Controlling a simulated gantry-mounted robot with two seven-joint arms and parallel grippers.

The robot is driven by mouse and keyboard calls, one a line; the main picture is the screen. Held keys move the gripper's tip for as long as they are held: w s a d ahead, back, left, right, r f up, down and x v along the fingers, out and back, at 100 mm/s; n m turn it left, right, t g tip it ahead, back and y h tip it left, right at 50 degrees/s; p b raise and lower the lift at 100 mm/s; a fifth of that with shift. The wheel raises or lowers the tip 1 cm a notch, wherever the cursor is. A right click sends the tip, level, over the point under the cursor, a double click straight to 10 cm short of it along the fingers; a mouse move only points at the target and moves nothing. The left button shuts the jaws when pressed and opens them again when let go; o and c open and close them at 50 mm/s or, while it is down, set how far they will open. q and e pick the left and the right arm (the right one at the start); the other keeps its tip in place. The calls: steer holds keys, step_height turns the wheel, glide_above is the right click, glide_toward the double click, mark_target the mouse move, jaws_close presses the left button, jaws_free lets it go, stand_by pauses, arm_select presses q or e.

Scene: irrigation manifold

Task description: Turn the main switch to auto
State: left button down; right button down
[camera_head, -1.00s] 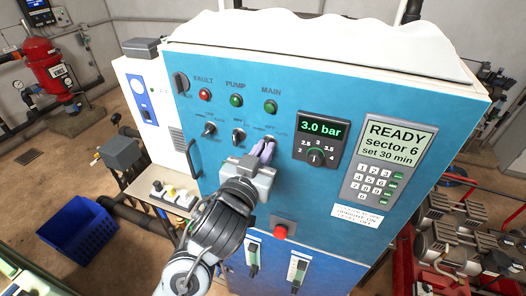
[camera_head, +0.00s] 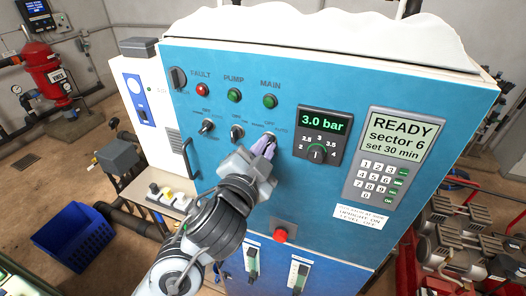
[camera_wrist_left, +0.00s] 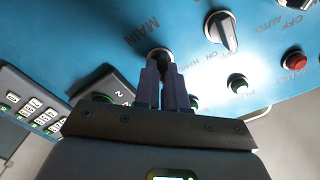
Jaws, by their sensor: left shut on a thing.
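The main switch (camera_head: 271,136) is a small dark knob on the blue panel, under the MAIN label and its green lamp. My left gripper (camera_head: 264,146) is shut on it, and its pale fingers cover most of the knob in the head view. The OFF and AUTO marks show around it, but its exact pointing is hard to tell. In the left wrist view, the two dark fingers (camera_wrist_left: 162,88) close around the main switch (camera_wrist_left: 159,54) just by the MAIN lettering. My right gripper is in no view.
Two similar knobs, one under the pump lamp (camera_head: 237,132) and one under the fault lamp (camera_head: 207,126), sit to the left. A pressure dial unit (camera_head: 320,134) and a keypad (camera_head: 378,180) lie to the right. A red button (camera_head: 280,236) sticks out below my gripper.

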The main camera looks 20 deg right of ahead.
arm_select(q)
steer(key=shift+m, duration=0.3)
steer(key=c, duration=1.2)
jaws_free()
steer(key=b+v, duration=0.1)
steer(key=v, duration=0.9)
steer(key=shift+s+a, duration=0.25)
steer(key=shift+s, duration=0.05)
steer(key=shift+f, duration=0.1)
